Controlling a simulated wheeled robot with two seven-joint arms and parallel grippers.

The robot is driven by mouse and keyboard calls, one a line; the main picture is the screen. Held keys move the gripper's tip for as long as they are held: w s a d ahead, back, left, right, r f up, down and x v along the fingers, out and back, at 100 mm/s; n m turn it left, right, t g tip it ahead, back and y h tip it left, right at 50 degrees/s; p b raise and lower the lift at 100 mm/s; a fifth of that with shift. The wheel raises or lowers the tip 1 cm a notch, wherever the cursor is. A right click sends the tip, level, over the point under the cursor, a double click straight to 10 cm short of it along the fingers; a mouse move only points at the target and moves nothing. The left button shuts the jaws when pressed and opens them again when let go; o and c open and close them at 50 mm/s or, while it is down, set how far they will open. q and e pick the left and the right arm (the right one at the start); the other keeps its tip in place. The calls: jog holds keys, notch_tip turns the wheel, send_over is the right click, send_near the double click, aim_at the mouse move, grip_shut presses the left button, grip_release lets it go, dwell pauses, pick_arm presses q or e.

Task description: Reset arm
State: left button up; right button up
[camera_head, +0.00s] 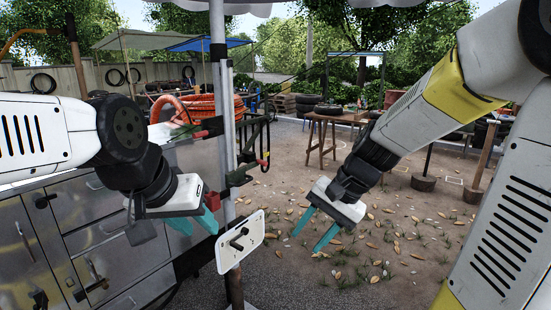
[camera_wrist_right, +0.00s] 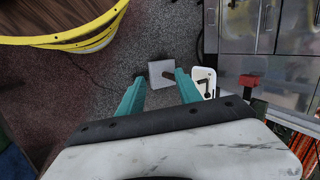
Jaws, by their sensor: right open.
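My left gripper (camera_head: 202,234) is at the left in the head view, in front of the metal cart (camera_head: 125,228), with its teal fingers apart and nothing visible between them. My right gripper (camera_head: 306,243) hangs over the leaf-strewn ground right of the pole, its teal fingers spread and empty. The right wrist view also shows the right gripper (camera_wrist_right: 160,73) open, with a grey square plate (camera_wrist_right: 157,66) on the ground beyond its fingertips. Neither gripper is seen holding anything.
A white panel with a black handle (camera_head: 254,226) is on the pole (camera_head: 218,100) between my grippers. It also appears beside a finger in the wrist view (camera_wrist_right: 197,74). A wooden table (camera_head: 335,119) stands behind. A yellow-rimmed round object (camera_wrist_right: 60,40) is at the wrist view's upper left.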

jog(key=s+d+r+n+t+h, duration=0.3)
jog(key=s+d+r+n+t, duration=0.1)
jog(key=s+r, duration=0.4)
jog(key=shift+d+r+n+t, duration=0.15)
jog(key=shift+d+n+t, duration=0.15)
jog(key=shift+d+n, duration=0.8)
